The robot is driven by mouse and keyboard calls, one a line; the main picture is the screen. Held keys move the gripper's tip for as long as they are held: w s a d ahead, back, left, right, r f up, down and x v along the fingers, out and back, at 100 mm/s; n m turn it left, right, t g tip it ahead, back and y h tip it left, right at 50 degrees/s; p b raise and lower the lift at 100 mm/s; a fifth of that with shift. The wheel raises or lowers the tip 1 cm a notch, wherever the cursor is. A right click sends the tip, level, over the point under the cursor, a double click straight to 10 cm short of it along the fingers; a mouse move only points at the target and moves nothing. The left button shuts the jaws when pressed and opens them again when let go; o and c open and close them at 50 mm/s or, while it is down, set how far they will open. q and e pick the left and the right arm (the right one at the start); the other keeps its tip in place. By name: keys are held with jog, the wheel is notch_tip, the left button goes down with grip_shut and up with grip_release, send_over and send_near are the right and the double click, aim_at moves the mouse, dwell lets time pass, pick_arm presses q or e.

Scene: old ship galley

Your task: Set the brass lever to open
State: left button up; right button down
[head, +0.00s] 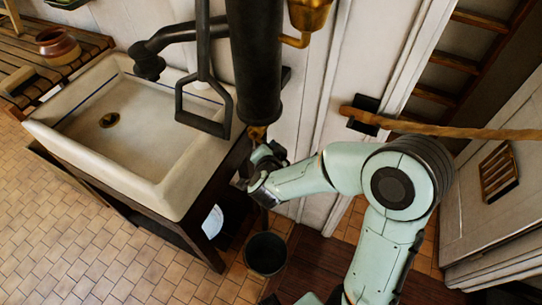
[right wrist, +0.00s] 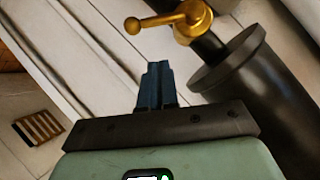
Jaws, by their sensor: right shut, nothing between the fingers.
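The brass lever (right wrist: 160,21) shows in the right wrist view as a short arm with a ball end, fixed to a round brass hub (right wrist: 192,22) on a dark pipe. In the head view only a small bit of brass (head: 257,132) shows at the foot of the black pump cylinder (head: 256,65), largely hidden. My right gripper (head: 265,152) is beside the cylinder's lower end. In the right wrist view its dark fingers (right wrist: 156,82) are together and empty, apart from the lever in the picture. My left gripper is out of view.
A white sink (head: 80,145) stands left of the pump, with a black pump handle (head: 203,124) hanging over its edge. A dark bucket (head: 265,254) is on the floor below. A rope (head: 440,130) runs across the right. A brass fitting (head: 308,14) is at the top.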

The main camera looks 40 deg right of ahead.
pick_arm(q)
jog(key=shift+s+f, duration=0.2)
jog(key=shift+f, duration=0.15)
pick_arm(e)
jog(key=shift+w+d+f, duration=0.15)
jog(key=shift+w+f, duration=1.5)
jog(key=shift+f, duration=0.2)
pick_arm(q)
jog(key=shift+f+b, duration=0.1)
jog(key=shift+b, duration=0.2)
